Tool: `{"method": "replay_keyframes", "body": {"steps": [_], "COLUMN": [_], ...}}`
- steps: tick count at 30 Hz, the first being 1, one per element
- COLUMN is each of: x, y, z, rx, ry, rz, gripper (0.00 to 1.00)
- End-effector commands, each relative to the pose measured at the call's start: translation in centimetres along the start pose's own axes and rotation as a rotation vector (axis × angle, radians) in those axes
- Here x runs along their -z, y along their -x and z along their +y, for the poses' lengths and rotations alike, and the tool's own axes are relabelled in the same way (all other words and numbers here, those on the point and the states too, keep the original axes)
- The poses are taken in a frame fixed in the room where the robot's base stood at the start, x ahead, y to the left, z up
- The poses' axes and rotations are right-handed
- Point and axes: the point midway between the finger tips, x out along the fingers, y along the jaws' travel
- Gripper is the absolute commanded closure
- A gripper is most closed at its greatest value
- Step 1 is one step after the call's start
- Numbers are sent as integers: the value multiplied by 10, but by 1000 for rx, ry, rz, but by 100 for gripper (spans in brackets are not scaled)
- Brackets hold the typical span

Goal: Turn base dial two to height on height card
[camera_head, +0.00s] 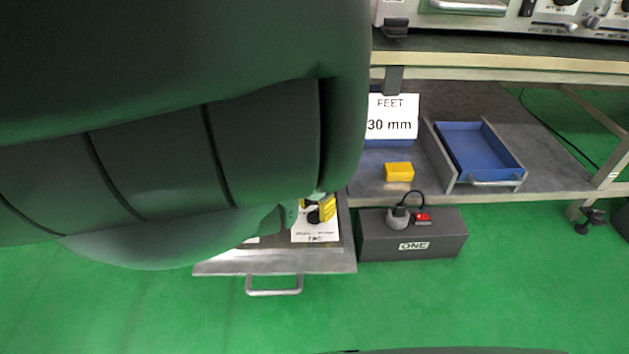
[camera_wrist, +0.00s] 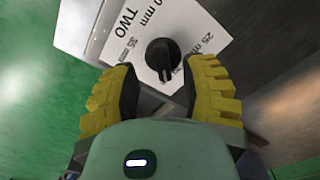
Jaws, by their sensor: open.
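The height card (camera_head: 391,117) hangs from the bench edge in the head view and reads "FEET 30 mm". Base dial two is a black knob (camera_wrist: 163,53) on a white plate (camera_wrist: 130,42) marked "TWO" in the wrist view. The plate shows "25 mm", "35 mm" and a partly hidden mark ending in "0 mm". I cannot tell the knob's setting for sure. My gripper (camera_wrist: 160,76) is open, its yellow fingers on either side, just short of the knob, holding nothing. In the head view, my arm hides much of the plate (camera_head: 317,232).
A grey box marked "ONE" (camera_head: 445,237) with a plug and red switch stands right of the dial's metal drawer (camera_head: 225,268). A yellow block (camera_head: 398,172) and a blue tray (camera_head: 465,145) are on the shelf. Green floor in front is clear.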

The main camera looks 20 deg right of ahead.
Motion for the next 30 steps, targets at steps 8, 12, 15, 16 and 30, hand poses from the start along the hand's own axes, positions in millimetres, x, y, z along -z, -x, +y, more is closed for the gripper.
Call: {"method": "replay_keyframes", "body": {"steps": [8, 12, 15, 16, 30], "x": [-1, -3, -2, -2, -3], "y": [27, 43, 55, 60, 99], "z": [-2, -3, -2, -3, -2], "rx": [6, 9, 6, 7, 6], "ry": [-2, 0, -1, -1, 1], "rz": [-2, -6, -5, -3, -5], "gripper": [56, 56, 56, 56, 56]}}
